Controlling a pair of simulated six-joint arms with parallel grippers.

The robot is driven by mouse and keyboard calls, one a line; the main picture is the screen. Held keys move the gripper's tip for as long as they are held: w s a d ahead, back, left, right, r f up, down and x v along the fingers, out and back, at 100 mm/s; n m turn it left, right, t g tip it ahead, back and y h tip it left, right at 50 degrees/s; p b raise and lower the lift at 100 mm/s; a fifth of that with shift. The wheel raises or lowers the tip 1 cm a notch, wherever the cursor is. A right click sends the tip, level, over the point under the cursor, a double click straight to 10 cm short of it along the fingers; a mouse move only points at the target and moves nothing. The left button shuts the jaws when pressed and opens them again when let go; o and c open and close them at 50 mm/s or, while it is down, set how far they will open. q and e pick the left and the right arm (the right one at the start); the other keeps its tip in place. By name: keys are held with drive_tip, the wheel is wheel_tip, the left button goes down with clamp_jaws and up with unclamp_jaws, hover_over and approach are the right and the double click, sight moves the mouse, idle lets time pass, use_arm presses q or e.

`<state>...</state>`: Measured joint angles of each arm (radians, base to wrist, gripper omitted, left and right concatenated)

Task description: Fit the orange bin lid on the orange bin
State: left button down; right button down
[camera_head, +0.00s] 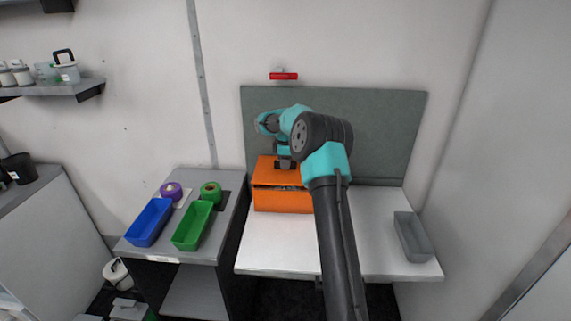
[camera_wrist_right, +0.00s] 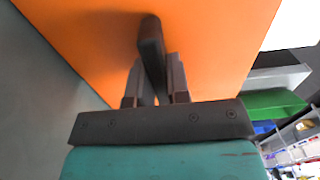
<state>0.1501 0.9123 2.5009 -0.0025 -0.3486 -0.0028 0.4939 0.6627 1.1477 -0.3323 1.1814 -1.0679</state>
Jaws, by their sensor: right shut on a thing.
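The orange bin (camera_head: 283,201) stands on the white worktop, against the green-grey back panel. The orange bin lid (camera_head: 264,170) is above it, tilted, with a dark gap showing between the lid and the bin's front rim. My right gripper (camera_head: 284,164) is shut on the lid's dark handle. In the right wrist view the gripper (camera_wrist_right: 155,88) holds the dark handle (camera_wrist_right: 151,40), and the orange lid (camera_wrist_right: 215,45) fills most of the picture. Part of the lid and bin is hidden behind my right arm. My left gripper is not in view.
A grey tray (camera_head: 412,238) lies at the right of the white worktop (camera_head: 275,255). On the grey cabinet at left are a blue bin (camera_head: 150,222), a green bin (camera_head: 192,226), a purple ring (camera_head: 171,191) and a green ring (camera_head: 211,190). The worktop's front is clear.

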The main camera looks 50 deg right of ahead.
drive_tip(key=shift+f, duration=0.65)
drive_tip(key=c, duration=1.1)
unclamp_jaws()
drive_tip(key=shift+r, duration=0.15)
wheel_tip(320, 180, up, 8)
drive_tip(key=shift+r, duration=0.2)
